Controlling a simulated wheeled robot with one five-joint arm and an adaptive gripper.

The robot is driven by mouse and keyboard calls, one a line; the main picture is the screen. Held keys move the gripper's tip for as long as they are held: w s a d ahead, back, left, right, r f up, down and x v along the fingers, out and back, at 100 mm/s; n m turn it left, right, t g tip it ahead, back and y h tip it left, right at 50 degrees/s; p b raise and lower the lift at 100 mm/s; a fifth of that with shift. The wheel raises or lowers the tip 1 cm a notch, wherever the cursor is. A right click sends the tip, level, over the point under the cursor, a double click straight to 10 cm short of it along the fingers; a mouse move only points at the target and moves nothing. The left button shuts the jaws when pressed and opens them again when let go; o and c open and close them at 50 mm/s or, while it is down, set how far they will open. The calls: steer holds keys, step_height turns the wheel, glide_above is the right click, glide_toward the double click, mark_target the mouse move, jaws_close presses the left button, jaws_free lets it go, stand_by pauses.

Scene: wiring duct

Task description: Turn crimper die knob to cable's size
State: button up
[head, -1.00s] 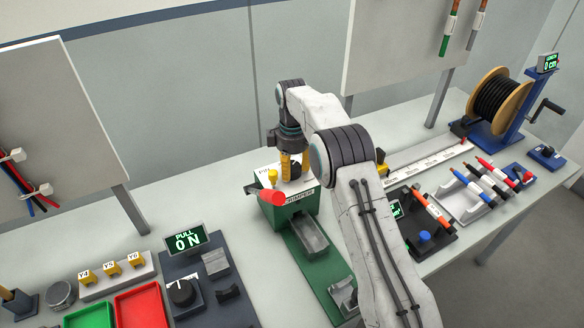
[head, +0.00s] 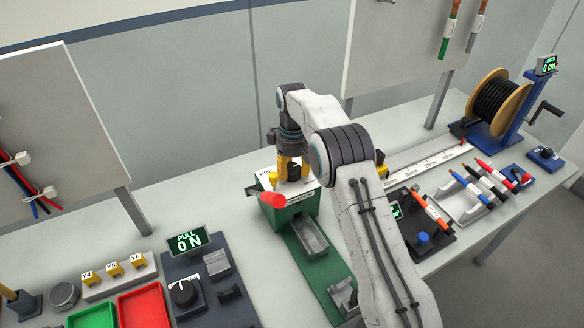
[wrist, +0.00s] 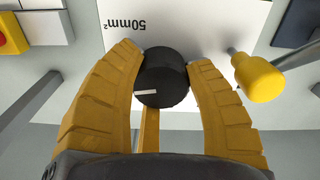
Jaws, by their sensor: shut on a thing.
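The green crimper (head: 290,212) stands on the bench, with a red-ended handle (head: 272,199) at its front left. My gripper (head: 293,178) points down over the crimper's white top plate. In the wrist view my gripper's yellow fingers (wrist: 165,72) are shut on the black die knob (wrist: 163,80), one on each side. A white mark (wrist: 147,93) on the knob points to the left in that view. The label "50mm²" (wrist: 142,25) is on the white plate beyond the knob, upside down. The other size labels are hidden or out of view.
A yellow-topped pin (wrist: 258,77) stands right beside the fingers in the wrist view. A pull tester with a "0 N" display (head: 188,241) and a red tray (head: 143,304) are to the left.

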steer(key=m, duration=0.3)
steer(key=shift+s+d+f+m+p, duration=0.1)
steer(key=shift+s+f+m+p, duration=0.2)
steer(key=shift+m, duration=2)
steer(key=o, duration=0.8)
steer(key=shift+c, duration=0.2)
steer(key=o, duration=0.4)
steer(key=shift+r, duration=0.2)
steer(key=shift+o, duration=0.2)
steer(key=shift+w, duration=0.1)
